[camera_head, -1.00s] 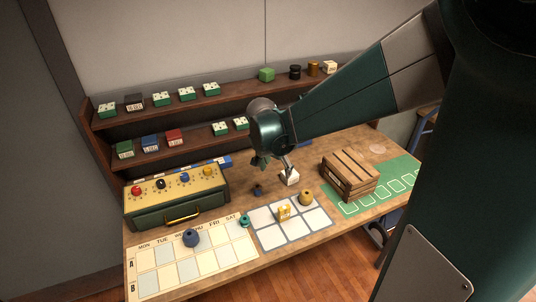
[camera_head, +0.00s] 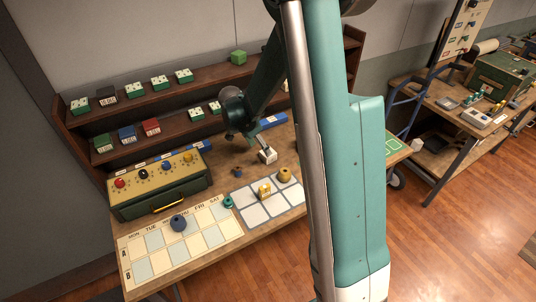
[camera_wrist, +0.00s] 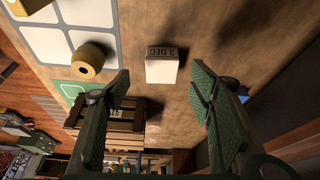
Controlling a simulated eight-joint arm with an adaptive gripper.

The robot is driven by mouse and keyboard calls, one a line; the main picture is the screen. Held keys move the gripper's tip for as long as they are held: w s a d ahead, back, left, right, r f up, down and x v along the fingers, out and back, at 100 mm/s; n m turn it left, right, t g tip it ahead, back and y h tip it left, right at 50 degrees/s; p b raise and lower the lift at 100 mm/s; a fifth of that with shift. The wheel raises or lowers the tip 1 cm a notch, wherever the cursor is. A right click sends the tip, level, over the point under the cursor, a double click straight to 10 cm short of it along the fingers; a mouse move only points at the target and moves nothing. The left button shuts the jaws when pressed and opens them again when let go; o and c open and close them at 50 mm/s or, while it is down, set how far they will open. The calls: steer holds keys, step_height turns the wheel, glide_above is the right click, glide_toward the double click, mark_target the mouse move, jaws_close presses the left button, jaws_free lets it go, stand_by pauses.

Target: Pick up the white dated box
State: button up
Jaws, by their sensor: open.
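The white dated box (camera_wrist: 162,67) stands on the wooden table, with "3 DEC" printed on its dark-marked face in the wrist view. It also shows in the head view (camera_head: 267,157), close below my gripper (camera_head: 260,140). In the wrist view my gripper (camera_wrist: 158,84) is open, its two green-padded fingers wide apart. The box shows between and just beyond the fingertips, apart from both. The head view hides most of the fingers behind my arm.
A yellow-brown ring (camera_wrist: 90,60) sits on the white grid mat (camera_wrist: 50,43). A wooden crate (camera_wrist: 112,122) shows beyond the left finger. The green dial box (camera_head: 160,183) and the calendar mat (camera_head: 138,245) lie to the left. Shelves (camera_head: 75,128) line the back.

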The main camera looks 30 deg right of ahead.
mark_target(263, 155)
steer(key=shift+d+f, duration=0.1)
steer(key=shift+f, duration=0.1)
stand_by(0.3)
steer(key=shift+x, duration=1.2)
steer(key=shift+d, duration=0.1)
steer(key=shift+w+x, duration=0.2)
steer(key=shift+x, duration=2.35)
steer(key=shift+d, duration=0.2)
steer(key=c, duration=1)
